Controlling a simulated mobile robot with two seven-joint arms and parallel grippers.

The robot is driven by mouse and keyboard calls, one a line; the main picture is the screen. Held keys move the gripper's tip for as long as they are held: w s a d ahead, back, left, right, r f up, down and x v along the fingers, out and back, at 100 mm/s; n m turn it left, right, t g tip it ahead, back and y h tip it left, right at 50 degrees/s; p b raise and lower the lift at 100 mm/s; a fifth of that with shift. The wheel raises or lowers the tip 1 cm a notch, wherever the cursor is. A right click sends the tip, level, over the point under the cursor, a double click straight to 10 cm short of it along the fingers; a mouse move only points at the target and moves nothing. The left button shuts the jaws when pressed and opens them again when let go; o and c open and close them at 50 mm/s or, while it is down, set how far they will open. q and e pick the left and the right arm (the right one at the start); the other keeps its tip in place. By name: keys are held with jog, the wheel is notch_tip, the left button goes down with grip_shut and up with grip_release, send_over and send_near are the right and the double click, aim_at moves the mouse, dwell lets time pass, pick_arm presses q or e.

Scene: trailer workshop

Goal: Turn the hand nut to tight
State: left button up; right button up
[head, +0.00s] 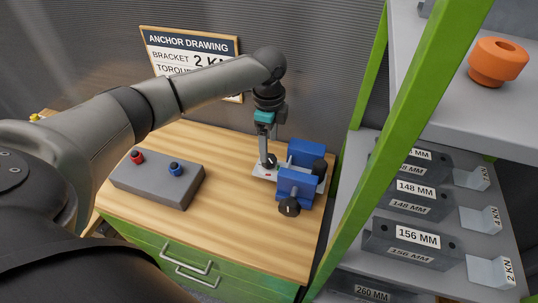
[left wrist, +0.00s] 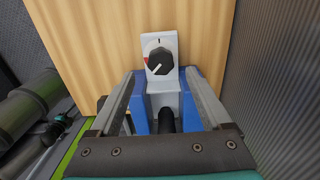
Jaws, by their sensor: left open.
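The hand nut (left wrist: 159,62) is a black knob with a light pointer line on a pale plate (left wrist: 168,43), with a dark mark above it and a red mark at its left. In the head view the dark nut (head: 270,160) is partly hidden by my left gripper (head: 266,152). My left gripper (left wrist: 160,76) is open. Its fingers point toward the plate, one on each side, with the nut between their lines and nothing gripped. I cannot tell whether the fingertips reach the nut's height. My right gripper is not in view.
A blue clamp (head: 296,185) with black knobs holds the plate on the wooden bench (head: 235,225). A grey box (head: 150,183) with red and blue buttons stands left. An anchor drawing sign (head: 188,42) is behind. A green rack post (head: 418,110) and shelves of grey brackets stand close right.

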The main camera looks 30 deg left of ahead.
aim_at(269, 158)
pick_arm(q)
notch_tip(269, 158, down, 5)
dwell(0.3)
grip_shut()
dwell(0.6)
